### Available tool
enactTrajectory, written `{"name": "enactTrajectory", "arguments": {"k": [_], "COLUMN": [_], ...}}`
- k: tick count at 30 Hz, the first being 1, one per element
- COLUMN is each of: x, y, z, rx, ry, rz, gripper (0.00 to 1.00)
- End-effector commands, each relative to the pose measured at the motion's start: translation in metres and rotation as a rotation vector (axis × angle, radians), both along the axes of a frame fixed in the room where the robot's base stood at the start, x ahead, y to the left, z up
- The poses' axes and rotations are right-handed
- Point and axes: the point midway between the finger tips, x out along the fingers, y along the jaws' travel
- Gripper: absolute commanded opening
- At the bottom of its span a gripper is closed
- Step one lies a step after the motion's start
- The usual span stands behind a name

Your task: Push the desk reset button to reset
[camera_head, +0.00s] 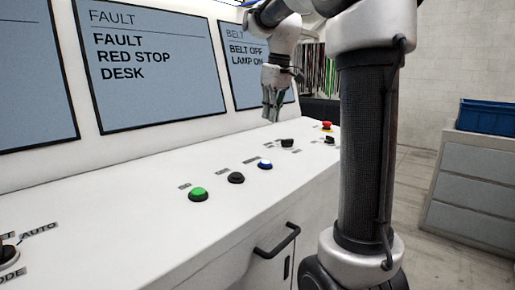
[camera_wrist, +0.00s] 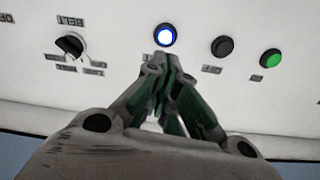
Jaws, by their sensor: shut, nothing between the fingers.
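A blue button (camera_head: 265,165) with a dark ring sits on the white desk top, in a row with a black button (camera_head: 236,178) and a green button (camera_head: 198,194). The blue button (camera_wrist: 166,36) looks lit in the wrist view. Its label is too small to read, so I cannot confirm that it is the reset button. My gripper (camera_head: 271,119) is shut and empty, pointing down above the desk. In the wrist view its fingertips (camera_wrist: 166,60) appear just below the blue button; I cannot tell the exact height, but they look apart from it.
A black selector knob (camera_wrist: 70,45) is left of the blue button in the wrist view. A red button (camera_head: 326,126) stands at the desk's far end. One screen (camera_head: 150,65) reads "FAULT RED STOP DESK". A drawer handle (camera_head: 277,240) juts from the desk front.

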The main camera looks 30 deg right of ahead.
Motion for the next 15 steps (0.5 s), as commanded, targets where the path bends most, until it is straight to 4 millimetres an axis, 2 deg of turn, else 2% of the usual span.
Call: {"name": "enactTrajectory", "arguments": {"k": [3,15], "x": [-0.0023,-0.0082], "y": [0.002,0.0036], "z": [0.0097,0.0081], "rx": [-0.003,-0.006], "ry": [0.003,0.023], "rz": [0.057,0.12], "gripper": [0.0,0.0]}}
